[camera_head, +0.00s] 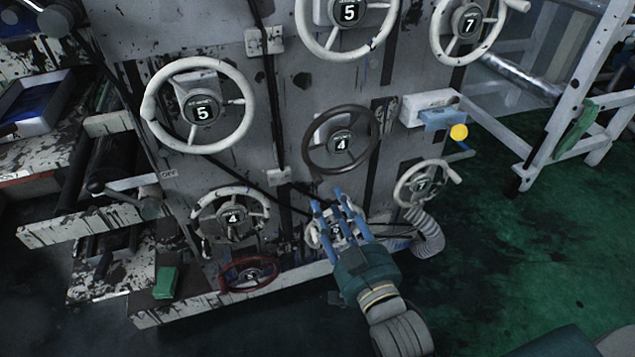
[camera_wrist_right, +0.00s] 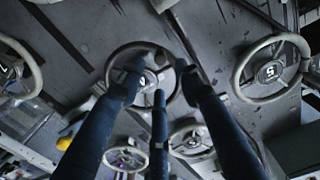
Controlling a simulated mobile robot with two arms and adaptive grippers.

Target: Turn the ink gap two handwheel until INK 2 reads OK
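Several numbered handwheels are on the grey machine panel (camera_head: 280,100). Their small labels are too small to read, so I cannot tell which is ink gap two. An INK 2 reading is not legible in either view. My right gripper (camera_head: 338,200) has its blue fingers spread and empty, in front of a small white wheel (camera_head: 312,236) that it partly hides. A dark wheel marked 4 (camera_head: 341,142) is just above the fingertips. In the right wrist view the fingers (camera_wrist_right: 160,80) overlap a dark wheel (camera_wrist_right: 113,62); contact is unclear. My left gripper is out of view.
White wheels marked 5 (camera_head: 203,108), 4 (camera_head: 233,217) and 7 (camera_head: 425,184), and a red wheel (camera_head: 248,274), surround it. A yellow ball (camera_head: 459,132) and grey hose (camera_head: 428,237) are at the right. The green floor (camera_head: 500,255) is open there.

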